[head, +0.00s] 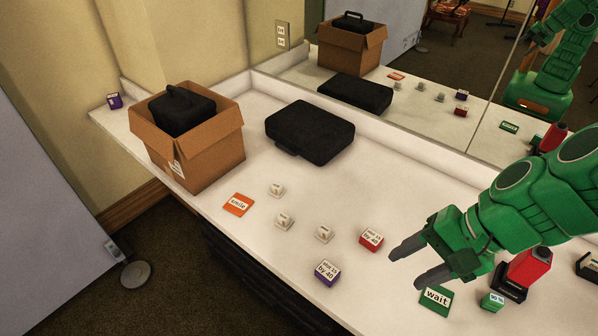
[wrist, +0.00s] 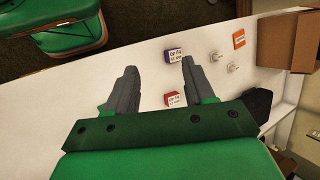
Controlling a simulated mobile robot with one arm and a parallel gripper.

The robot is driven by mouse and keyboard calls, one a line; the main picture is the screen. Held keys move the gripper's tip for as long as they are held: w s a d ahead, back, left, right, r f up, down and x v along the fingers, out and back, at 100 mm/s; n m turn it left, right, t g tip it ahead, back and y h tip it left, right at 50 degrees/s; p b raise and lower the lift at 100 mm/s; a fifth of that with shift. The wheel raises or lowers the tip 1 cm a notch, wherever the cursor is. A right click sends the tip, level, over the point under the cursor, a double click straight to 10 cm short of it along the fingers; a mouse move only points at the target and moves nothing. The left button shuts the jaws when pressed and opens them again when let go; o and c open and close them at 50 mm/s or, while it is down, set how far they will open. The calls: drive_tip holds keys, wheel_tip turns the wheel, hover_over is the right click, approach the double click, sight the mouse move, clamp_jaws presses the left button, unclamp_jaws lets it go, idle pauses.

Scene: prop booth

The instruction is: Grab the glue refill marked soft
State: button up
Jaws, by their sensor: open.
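I cannot read the word "soft" on any item. Three small white labelled pieces stand on the white counter: a back one (head: 276,190), a middle one (head: 284,221) and a right one (head: 324,234). Their print is too small to read. Two also show in the wrist view, a nearer one (wrist: 214,57) and a farther one (wrist: 233,69). A purple box (head: 327,272) and a red box (head: 371,238) both carry labels ending "by 40". My gripper (head: 418,264) is open and empty, right of these boxes; in the wrist view its fingers (wrist: 158,67) stand apart.
An orange "smile" card (head: 238,204) lies left of the white pieces. A green "wait" card (head: 436,299), a small green box (head: 492,301) and a red-and-black device (head: 526,270) are near my gripper. A cardboard box (head: 187,150) and black case (head: 310,132) stand behind. A mirror (head: 440,95) backs the counter.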

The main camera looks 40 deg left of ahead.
drive_tip(key=w+a+m+g+y, duration=0.2)
drive_tip(key=w+a+y, duration=0.25)
drive_tip(key=a, duration=1.05)
drive_tip(key=m+t+y, duration=0.1)
drive_tip(key=m+y, duration=0.3)
drive_tip(key=m, duration=0.5)
hover_over(280, 188)
drive_tip(key=s+d, duration=0.3)
drive_tip(key=d, duration=0.7)
wheel_tip(280, 188, down, 10)
drive_tip(key=f, duration=0.1)
drive_tip(key=w+a+f+m+t, duration=0.1)
drive_tip(key=f+m, duration=0.1)
drive_tip(key=f, duration=0.2)
drive_tip(key=w+a+f+m+t, duration=0.1)
drive_tip(key=a+f+m, duration=0.1)
drive_tip(key=f, duration=0.3)
drive_tip(key=w+a+f+m+t, duration=0.1)
drive_tip(key=w+f+m, duration=0.1)
drive_tip(key=f, duration=0.3)
drive_tip(key=shift+a, duration=0.4)
drive_tip(key=shift+h+x, duration=0.25)
drive_tip(key=shift+x, duration=1.25)
drive_tip(key=shift+s+a+f, duration=0.15)
drive_tip(key=shift+a+f, duration=0.3)
drive_tip(key=shift+a, duration=0.1)
drive_tip(key=shift+s+a+f, duration=0.2)
drive_tip(key=shift+a+f, duration=0.25)
drive_tip(key=shift+a, duration=0.15)
drive_tip(key=shift+x, duration=0.9)
